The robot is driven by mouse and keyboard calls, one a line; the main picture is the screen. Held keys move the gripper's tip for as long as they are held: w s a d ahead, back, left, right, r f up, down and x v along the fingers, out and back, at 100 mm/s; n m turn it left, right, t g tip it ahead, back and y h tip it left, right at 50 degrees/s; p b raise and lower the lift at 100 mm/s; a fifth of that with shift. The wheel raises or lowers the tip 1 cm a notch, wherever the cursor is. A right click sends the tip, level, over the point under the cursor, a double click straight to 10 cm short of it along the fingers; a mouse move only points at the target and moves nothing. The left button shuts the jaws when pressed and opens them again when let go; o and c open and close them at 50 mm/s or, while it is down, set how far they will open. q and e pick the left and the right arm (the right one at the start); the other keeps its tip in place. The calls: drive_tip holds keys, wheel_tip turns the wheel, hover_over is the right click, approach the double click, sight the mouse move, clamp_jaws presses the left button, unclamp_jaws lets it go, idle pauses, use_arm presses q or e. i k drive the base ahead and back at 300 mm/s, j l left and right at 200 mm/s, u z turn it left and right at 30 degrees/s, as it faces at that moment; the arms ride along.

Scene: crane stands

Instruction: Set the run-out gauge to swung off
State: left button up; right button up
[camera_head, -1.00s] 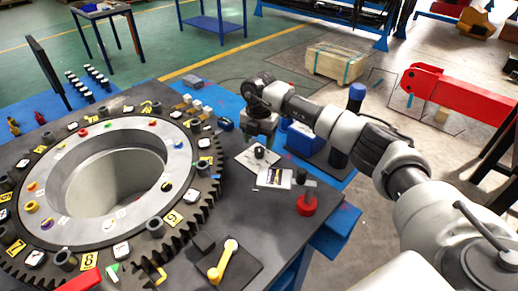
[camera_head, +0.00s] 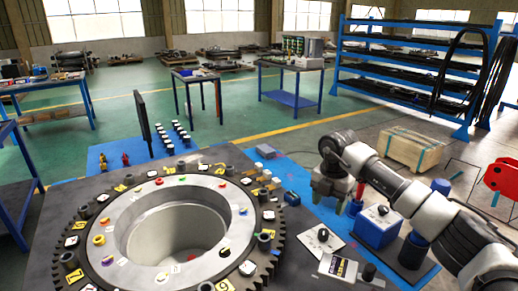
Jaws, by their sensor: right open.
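No part that I can surely name as the run-out gauge shows. On the dark bench, a white plate with a black knob (camera_head: 323,235) lies right of the large toothed ring (camera_head: 88,238). A plate with a dark label (camera_head: 339,267) and a short black post (camera_head: 369,271) are in front of it. My right gripper (camera_head: 331,198) points down beyond the knob plate, open, with nothing seen between its fingers; its fingertips are small in view. My left gripper is not in view.
A blue box with a knob (camera_head: 377,229) stands right of my right gripper, close to my arm. Small numbered tags and sockets crowd the ring's rim. A thin black panel (camera_head: 143,122) stands behind the ring. A wooden crate (camera_head: 411,148) is on the floor beyond.

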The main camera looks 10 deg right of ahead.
sight(344, 273)
drive_tip(key=k+l, duration=0.25)
drive_tip(key=k, duration=0.2)
drive_tip(key=k+l, duration=0.25)
drive_tip(key=k, duration=0.25)
drive_tip(key=k+l, duration=0.25)
drive_tip(key=k, duration=0.2)
